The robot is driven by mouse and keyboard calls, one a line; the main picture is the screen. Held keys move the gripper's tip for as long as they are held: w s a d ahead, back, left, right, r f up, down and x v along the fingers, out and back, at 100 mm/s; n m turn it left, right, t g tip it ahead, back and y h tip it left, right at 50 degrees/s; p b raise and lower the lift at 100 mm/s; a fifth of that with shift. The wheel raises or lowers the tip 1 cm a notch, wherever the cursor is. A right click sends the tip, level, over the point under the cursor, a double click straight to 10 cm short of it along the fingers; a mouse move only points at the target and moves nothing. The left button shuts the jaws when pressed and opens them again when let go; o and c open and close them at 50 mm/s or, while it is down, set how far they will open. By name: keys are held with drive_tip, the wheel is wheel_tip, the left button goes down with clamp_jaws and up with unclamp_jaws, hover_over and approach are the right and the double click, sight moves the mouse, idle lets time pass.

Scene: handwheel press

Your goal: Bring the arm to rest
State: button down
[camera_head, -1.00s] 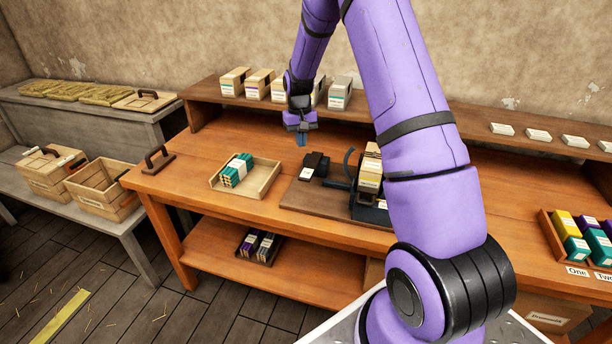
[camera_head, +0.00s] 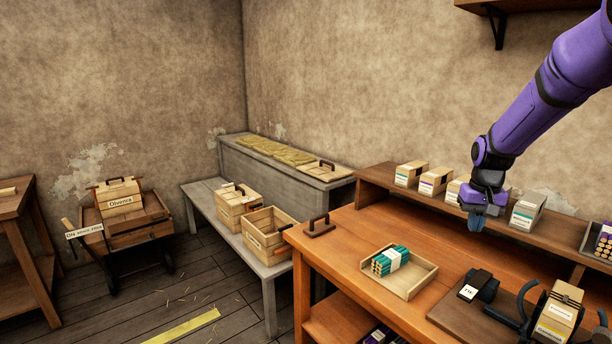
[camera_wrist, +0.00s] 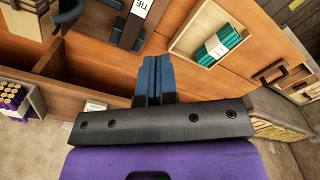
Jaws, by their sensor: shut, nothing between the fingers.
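My purple arm (camera_head: 555,85) reaches in from the upper right in the head view. My gripper (camera_head: 476,222) hangs above the wooden workbench (camera_head: 345,240), in front of the raised back shelf, pointing down. Its blue fingers are together and empty; in the wrist view the gripper (camera_wrist: 155,75) also shows closed, with nothing between the fingers. It is apart from the tray and the press below it.
A wooden tray (camera_head: 428,276) holds a banded green bundle (camera_head: 390,260). A black block (camera_head: 480,285) and the press (camera_head: 527,315) stand to its right. Small boxes (camera_head: 411,174) line the back shelf. Crates (camera_head: 268,236) sit on a grey bench at left.

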drive_tip(key=s+a+r+n+t, duration=0.1)
drive_tip(key=s+a+r, duration=0.3)
drive_tip(key=s+r, duration=0.3)
drive_tip(key=s+a+r+t, duration=0.1)
drive_tip(key=s+a+r, duration=0.2)
drive_tip(key=s+r, duration=0.45)
drive_tip(key=s+a+r+t, duration=0.1)
drive_tip(key=s+a, duration=0.1)
drive_tip(key=s, duration=0.7)
drive_tip(key=s+a+r+n+t, duration=0.1)
drive_tip(key=s+a+t, duration=0.1)
drive_tip(key=s, duration=0.7)
drive_tip(key=shift+s+a+n, duration=0.25)
drive_tip(key=shift+s+n, duration=0.05)
drive_tip(key=shift+s, duration=0.05)
